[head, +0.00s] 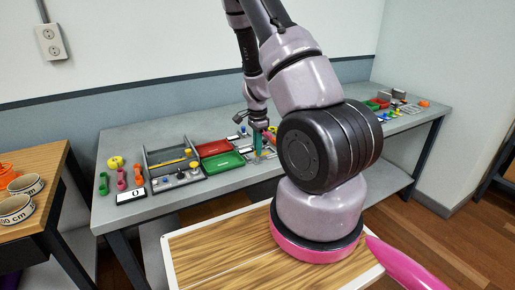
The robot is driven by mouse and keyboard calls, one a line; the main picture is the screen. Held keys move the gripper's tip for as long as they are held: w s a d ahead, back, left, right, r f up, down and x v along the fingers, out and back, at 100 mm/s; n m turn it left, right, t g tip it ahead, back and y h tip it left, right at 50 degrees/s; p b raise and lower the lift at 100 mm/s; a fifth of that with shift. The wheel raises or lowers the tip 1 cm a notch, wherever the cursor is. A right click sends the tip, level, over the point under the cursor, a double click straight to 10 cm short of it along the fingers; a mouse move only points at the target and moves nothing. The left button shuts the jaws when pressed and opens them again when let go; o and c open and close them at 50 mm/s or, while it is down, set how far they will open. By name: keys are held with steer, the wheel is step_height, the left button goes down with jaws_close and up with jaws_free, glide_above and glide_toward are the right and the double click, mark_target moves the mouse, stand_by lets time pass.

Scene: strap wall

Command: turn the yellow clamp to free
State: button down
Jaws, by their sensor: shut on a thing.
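My gripper (258,152) has teal fingers and points down at the bench, just right of the green tray. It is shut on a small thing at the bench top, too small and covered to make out. Small yellow spots show close to the fingers, but I cannot tell whether one is the yellow clamp or which way the clamp is turned. My arm hides part of the bench to the right of the gripper.
The grey bench (122,219) carries a red tray (213,148), a green tray (224,163), a grey rack (168,157) with yellow-topped parts, and several coloured pieces at left. More small parts lie at the far right. A wooden table (45,165) with cups stands at left.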

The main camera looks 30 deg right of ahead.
steer(key=c, duration=0.9)
jaws_free()
steer(key=shift+r, duration=0.15)
step_height(320, 180, up, 11)
steer(key=shift+f, duration=0.2)
